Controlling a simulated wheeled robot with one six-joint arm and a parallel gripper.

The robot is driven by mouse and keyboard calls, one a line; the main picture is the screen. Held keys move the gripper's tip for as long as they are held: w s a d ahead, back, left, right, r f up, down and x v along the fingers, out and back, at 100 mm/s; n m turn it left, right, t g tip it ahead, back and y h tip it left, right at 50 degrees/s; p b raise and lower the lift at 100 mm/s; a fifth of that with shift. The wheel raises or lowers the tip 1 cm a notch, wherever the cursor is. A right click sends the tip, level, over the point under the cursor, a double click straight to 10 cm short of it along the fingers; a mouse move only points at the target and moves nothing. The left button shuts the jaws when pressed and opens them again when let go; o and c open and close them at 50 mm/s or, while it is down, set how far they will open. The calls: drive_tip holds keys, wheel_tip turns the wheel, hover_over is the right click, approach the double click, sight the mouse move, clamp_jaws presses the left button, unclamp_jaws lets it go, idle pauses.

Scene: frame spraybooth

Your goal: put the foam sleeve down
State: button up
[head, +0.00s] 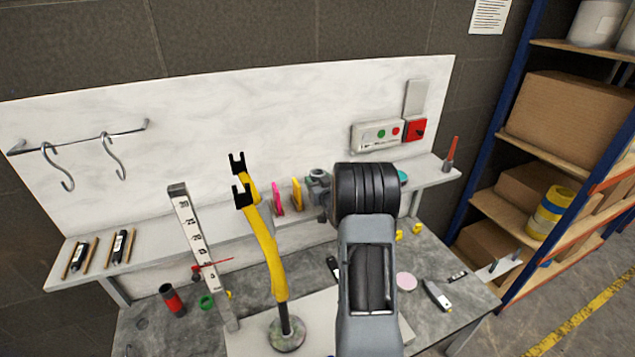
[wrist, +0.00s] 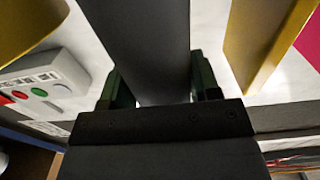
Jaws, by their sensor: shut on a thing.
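My gripper (wrist: 162,96) shows in the wrist view with its green fingers shut on a dark grey, long, flat-sided piece, which I take to be the foam sleeve (wrist: 150,45). The sleeve lies between the two fingers and runs out of the top of the picture. Its far end is out of view. In the head view my own arm covers the gripper, and I cannot make out the sleeve there.
A yellow forked stand (head: 262,240) and an upright scale (head: 192,235) rise from the grey bench (head: 330,268). A wall ledge (head: 160,238) holds markers and yellow and pink pieces. A control box (head: 377,134) is behind. The right bench carries small items. Shelving (head: 565,150) stands right.

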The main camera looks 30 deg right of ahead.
drive_tip(key=shift+f, duration=0.6)
drive_tip(key=shift+f, duration=0.2)
drive_tip(key=o, duration=1)
drive_tip(key=shift+r, duration=0.15)
